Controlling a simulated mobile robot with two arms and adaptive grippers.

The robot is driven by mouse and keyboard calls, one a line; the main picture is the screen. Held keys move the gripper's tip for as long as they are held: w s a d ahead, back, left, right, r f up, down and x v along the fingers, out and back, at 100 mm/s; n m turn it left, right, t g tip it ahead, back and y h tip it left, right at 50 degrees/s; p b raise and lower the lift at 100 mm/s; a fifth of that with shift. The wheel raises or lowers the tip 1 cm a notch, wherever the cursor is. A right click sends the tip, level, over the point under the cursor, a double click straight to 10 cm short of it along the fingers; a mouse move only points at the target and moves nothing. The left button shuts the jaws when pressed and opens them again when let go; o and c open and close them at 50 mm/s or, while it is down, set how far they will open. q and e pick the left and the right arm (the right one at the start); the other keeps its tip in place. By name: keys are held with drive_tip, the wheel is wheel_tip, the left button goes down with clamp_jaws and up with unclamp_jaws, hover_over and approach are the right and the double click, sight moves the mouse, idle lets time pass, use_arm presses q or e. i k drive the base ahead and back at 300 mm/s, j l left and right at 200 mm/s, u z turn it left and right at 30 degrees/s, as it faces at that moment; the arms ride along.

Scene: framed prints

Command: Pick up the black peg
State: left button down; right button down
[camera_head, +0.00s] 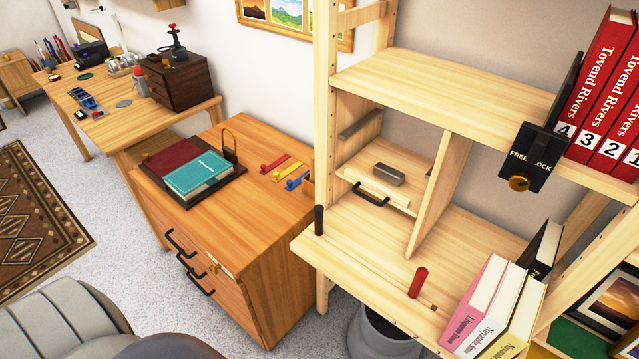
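The black peg (319,220) stands upright at the left front corner of the wooden shelf board (370,255). It is a short, dark cylinder close to the shelf's front left post. A red peg (418,282) stands on the same board, farther right near the front edge, with a small dark spot beside it. Neither of my grippers can be seen in the head view.
Books (480,300) stand at the board's right. A vertical divider (432,190) splits the shelf; a drawer with a dark handle (371,194) is behind the peg. A wooden cabinet (235,262) stands left. A grey bin (385,335) is below.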

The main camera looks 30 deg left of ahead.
sight(318, 209)
drive_tip(key=u, duration=0.95)
